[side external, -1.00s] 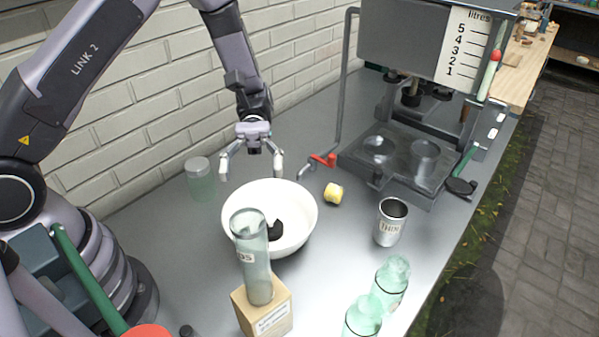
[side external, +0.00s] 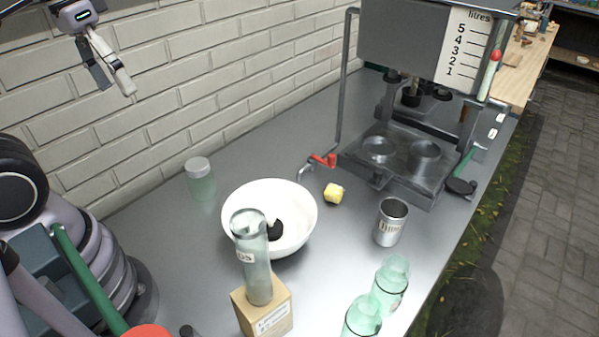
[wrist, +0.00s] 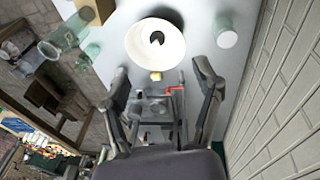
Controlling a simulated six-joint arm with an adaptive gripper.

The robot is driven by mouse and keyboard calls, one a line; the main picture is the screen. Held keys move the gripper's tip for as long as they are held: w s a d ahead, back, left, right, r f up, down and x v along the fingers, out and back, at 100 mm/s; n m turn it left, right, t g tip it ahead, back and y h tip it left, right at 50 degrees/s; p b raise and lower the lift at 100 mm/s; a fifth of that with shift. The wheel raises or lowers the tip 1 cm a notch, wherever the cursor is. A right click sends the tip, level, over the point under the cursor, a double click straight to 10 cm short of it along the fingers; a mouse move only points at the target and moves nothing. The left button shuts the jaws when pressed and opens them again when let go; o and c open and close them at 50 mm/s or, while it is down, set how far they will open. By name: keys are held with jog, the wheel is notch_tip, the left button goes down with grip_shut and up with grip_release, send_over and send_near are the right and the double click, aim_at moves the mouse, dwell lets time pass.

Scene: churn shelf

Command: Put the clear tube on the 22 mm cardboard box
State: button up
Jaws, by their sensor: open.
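The clear tube (side external: 256,262) stands upright on the small cardboard box (side external: 265,311) at the front of the bench in the side view. A label shows on the tube's side. In the wrist view a glassy tube (wrist: 77,24) and the tan box (wrist: 101,8) show at the top left edge. My gripper (side external: 111,78) is high at the upper left in the side view, well away from the tube and box. Its fingers are spread and empty, and both also show in the wrist view (wrist: 163,82).
A white bowl (side external: 296,220) with a dark item inside stands just behind the tube. A yellow piece (side external: 333,193), a metal tin (side external: 391,222), green bottles (side external: 391,284) and a lidded jar (side external: 201,180) stand around it. A metal machine (side external: 420,150) occupies the back right; a brick wall borders the bench.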

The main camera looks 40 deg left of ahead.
jog(key=a+t, duration=0.1)
jog(key=s+r+t+y, duration=0.1)
jog(key=a+r+m+t, duration=0.1)
jog(key=shift+s+a+t+y, duration=0.3)
jog(key=shift+s+a+t, duration=0.05)
jog(key=shift+t, duration=0.05)
